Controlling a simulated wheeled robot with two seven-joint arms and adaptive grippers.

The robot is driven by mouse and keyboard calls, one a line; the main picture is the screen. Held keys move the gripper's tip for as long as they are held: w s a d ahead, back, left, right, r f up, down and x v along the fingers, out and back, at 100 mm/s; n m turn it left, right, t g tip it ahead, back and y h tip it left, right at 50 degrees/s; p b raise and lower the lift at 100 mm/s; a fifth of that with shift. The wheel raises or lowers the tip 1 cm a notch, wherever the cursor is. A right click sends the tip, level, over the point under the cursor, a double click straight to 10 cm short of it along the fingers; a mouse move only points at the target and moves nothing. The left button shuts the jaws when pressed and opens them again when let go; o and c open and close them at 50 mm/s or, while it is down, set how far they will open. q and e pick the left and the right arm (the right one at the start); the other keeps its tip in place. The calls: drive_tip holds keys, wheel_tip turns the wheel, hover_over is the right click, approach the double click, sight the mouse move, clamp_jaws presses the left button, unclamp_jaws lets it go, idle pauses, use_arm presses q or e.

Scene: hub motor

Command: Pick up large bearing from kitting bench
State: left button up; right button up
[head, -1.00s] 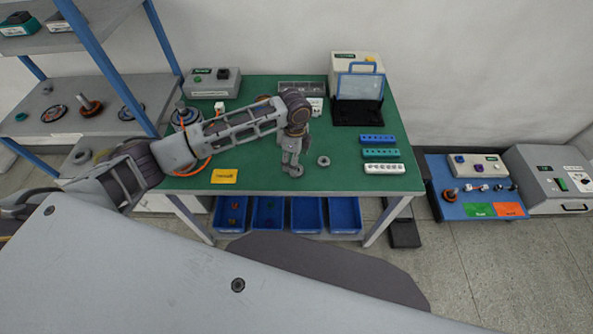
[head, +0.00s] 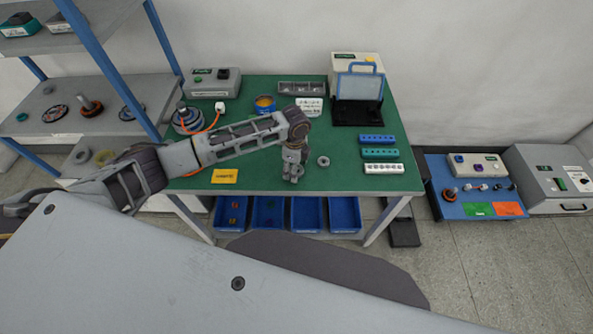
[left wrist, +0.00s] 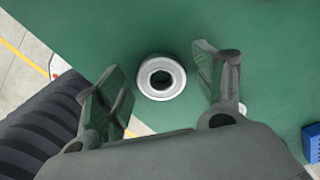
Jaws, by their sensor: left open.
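My left gripper (head: 292,178) points down over the front middle of the green bench (head: 350,183). Its fingers are open and apart with nothing held. In the left wrist view a large bearing (left wrist: 161,77), a pale metal ring with a dark centre, lies flat on the green surface. It shows in the gap between the two fingers (left wrist: 165,88), touching neither in this view. In the head view a grey ring (head: 323,161) lies just right of the gripper; I cannot tell whether it is the same bearing. My right gripper is not in view.
Blue, teal and white blocks (head: 383,168) lie at the bench's right. A black stand (head: 357,111) is behind them. A yellow card (head: 224,176) lies left of the gripper, and a motor with an orange cable (head: 187,122) stands further back. Blue bins (head: 306,214) sit below.

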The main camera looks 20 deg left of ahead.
use_arm(q)
drive_tip(key=c, duration=1.1)
drive_tip(key=shift+r, duration=0.2)
drive_tip(key=shift+c, duration=0.2)
wheel_tip(320, 180, up, 10)
drive_tip(key=shift+f, duration=0.15)
